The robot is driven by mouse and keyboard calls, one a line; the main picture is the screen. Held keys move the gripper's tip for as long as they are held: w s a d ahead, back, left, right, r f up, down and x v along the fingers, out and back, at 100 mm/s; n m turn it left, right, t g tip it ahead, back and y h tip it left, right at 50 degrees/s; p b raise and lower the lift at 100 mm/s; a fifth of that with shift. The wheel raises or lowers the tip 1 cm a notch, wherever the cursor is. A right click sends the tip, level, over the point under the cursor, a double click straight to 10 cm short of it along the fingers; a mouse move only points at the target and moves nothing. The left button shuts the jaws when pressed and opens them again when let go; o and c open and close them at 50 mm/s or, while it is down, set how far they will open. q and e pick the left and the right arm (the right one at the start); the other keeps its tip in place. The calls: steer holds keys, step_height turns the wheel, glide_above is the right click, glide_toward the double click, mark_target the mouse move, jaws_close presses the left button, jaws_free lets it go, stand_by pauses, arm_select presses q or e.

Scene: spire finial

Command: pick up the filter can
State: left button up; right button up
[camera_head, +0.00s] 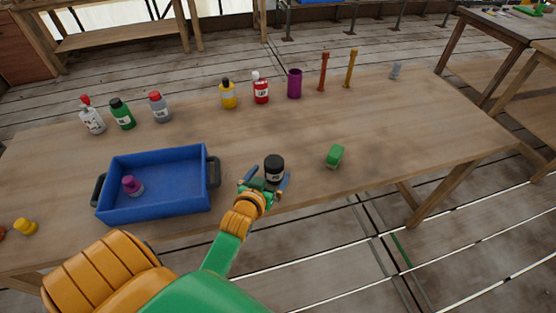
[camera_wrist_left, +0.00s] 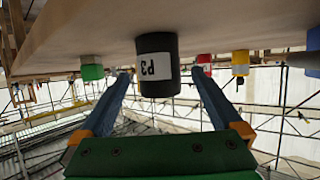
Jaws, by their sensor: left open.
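The filter can seems to be the black cylinder with a white label (camera_head: 274,168), upright on the table near its front edge, right of the blue tray. In the left wrist view the can (camera_wrist_left: 157,60) appears upside down with "P3" on its label. My left gripper (camera_head: 265,182) is open at the near side of the can. In the wrist view its two blue fingers point toward the can, which shows between their tips; I cannot tell whether they touch it. My right gripper is not in view.
A blue tray (camera_head: 158,212) holding a purple-capped bottle (camera_head: 132,186) stands left of the can. Several bottles, a purple cup (camera_head: 294,83) and two upright posts line the back. The table's right part is mostly clear.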

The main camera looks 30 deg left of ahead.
arm_select(q)
steer(key=shift+w+a, duration=0.15)
steer(key=shift+w, duration=0.4)
steer(key=x, duration=0.3)
steer(key=shift+w, duration=0.15)
steer(key=shift+w+f, duration=0.15)
steer(key=shift+s, duration=0.2)
steer(key=c, duration=0.7)
steer(key=shift+w, duration=0.1)
steer(key=c, duration=0.7)
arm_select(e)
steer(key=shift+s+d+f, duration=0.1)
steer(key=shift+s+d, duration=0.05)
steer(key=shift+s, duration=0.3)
arm_select(q)
steer(key=shift+c, duration=0.2)
